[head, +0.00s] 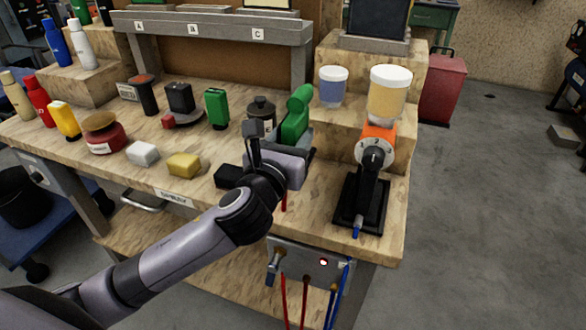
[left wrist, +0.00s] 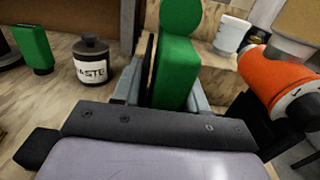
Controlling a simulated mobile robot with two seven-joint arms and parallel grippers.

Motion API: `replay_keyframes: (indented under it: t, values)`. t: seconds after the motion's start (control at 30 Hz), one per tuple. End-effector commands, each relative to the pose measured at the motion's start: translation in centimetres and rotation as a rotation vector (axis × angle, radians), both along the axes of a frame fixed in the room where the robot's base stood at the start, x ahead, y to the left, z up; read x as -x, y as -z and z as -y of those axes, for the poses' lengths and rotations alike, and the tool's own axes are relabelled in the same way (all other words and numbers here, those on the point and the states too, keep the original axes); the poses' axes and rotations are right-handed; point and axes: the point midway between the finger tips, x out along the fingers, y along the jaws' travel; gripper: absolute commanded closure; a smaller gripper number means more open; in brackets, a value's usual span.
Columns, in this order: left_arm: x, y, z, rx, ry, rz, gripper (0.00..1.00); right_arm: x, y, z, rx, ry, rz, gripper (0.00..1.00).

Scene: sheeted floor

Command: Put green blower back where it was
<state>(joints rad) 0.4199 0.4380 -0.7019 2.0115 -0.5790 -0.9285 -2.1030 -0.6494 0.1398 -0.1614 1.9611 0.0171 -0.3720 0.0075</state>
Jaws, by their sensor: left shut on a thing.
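The green blower (head: 297,113) is upright in my left gripper (head: 284,148), above the right part of the wooden workbench (head: 225,180). In the left wrist view the blower (left wrist: 178,65) stands between the two fingers, and the gripper (left wrist: 160,95) is shut on it. The blower's lower end is hidden behind the gripper body. My right gripper is in neither view.
An orange tool (head: 376,145) on a black stand (head: 360,204) is close to the right. A dark waste jar (head: 261,112) and another green item (head: 216,108) are to the left. Jars (head: 389,94) stand on a raised wooden step behind.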

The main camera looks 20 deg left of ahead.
Motion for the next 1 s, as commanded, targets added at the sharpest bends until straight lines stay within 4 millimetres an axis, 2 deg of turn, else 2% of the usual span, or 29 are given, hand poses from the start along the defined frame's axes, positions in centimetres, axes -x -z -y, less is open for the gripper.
replay_keyframes:
  t: [0.03,0.27,0.5,0.9,0.93,1.0]
  values:
    - [0.0,0.7,0.0,0.002,0.000,0.003,0.69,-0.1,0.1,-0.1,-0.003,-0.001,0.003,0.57]
    - [0.0,2.2,0.0,0.002,0.000,0.004,0.69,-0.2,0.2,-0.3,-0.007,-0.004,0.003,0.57]
    - [0.0,5.7,0.0,0.001,0.000,0.003,0.69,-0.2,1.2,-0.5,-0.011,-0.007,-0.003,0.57]
    - [0.0,6.0,0.0,0.001,0.000,0.005,0.69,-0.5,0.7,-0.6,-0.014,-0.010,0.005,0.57]
    - [0.0,6.1,0.0,0.001,-0.001,0.002,0.48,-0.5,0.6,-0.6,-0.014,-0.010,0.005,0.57]
    - [0.0,6.1,0.0,0.001,0.000,0.002,0.32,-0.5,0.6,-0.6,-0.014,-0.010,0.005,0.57]
